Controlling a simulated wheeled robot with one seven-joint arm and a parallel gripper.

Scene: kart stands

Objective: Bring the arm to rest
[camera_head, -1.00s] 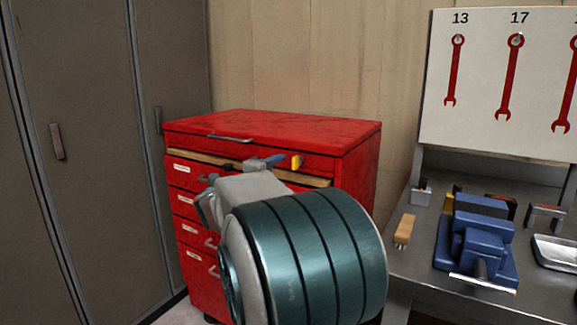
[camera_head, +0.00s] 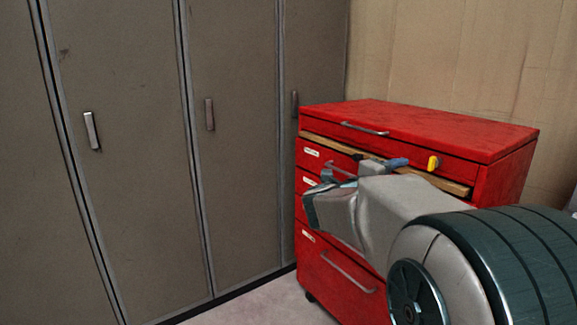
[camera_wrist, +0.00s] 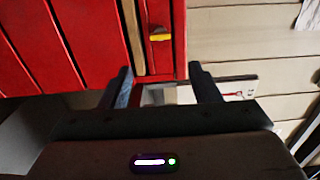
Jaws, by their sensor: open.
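My arm reaches forward in the head view, its teal and grey links filling the lower right. My gripper (camera_wrist: 162,82) shows in the wrist view with its two dark fingers apart and nothing held between them. In the head view the arm's far end is in front of the red tool cabinet (camera_head: 430,122), and it is partly hidden by my own links. A small blue piece shows there beside the cabinet's yellow knob (camera_head: 433,162); I cannot tell if it is a fingertip. The knob also shows in the wrist view (camera_wrist: 160,37), beyond the fingers.
Tall grey lockers (camera_head: 130,150) stand along the left. A wooden strip (camera_head: 445,184) runs across the cabinet front below its top drawer. Bare floor (camera_head: 265,305) shows between lockers and cabinet. A wooden plank wall (camera_head: 460,60) is behind.

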